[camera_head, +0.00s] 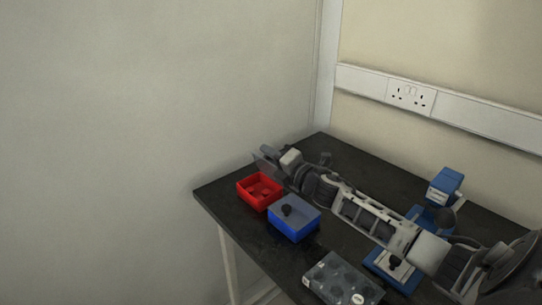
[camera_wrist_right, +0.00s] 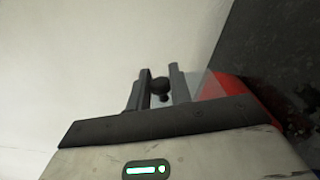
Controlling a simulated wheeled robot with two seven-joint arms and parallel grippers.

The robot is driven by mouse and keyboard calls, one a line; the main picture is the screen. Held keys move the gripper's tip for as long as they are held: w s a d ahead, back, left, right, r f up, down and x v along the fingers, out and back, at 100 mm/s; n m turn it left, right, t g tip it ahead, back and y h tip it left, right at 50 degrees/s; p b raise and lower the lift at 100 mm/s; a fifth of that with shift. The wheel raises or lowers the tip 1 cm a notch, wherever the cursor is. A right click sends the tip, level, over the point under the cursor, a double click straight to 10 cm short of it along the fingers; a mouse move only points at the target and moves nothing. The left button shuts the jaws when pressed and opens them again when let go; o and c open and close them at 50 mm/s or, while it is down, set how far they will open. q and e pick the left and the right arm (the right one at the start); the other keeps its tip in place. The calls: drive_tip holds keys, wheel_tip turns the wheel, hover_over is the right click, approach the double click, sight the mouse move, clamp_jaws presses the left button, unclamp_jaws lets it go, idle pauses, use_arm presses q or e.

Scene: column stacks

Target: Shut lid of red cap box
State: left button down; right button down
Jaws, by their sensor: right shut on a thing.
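The red box (camera_head: 260,191) stands open on the dark table near its left edge, with small red caps (camera_head: 263,192) inside. Part of its red wall also shows in the right wrist view (camera_wrist_right: 224,86). My right arm reaches over the table from the lower right. Its gripper (camera_wrist_right: 160,88) is at the back of the red box, shut on a small dark knob (camera_wrist_right: 161,86). A grey panel, apparently the raised lid (camera_head: 266,164), shows beside the gripper in the head view; its edges are partly hidden. My left gripper is not in view.
A blue box (camera_head: 294,231) with a closed grey lid and dark knob stands just right of the red box. Blue equipment (camera_head: 445,183) stands behind my arm, near the wall.

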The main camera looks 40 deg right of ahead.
drive_tip(key=c, duration=1.3)
unclamp_jaws()
drive_tip(key=shift+c, duration=0.2)
drive_tip(key=shift+s, duration=0.15)
drive_tip(key=shift+s+d+f, duration=0.1)
drive_tip(key=shift+s, duration=0.2)
drive_tip(key=s, duration=1)
drive_tip(key=s+d, duration=0.1)
drive_tip(key=s, duration=0.4)
drive_tip(key=shift+d+b, duration=0.1)
drive_tip(key=shift+b, duration=0.25)
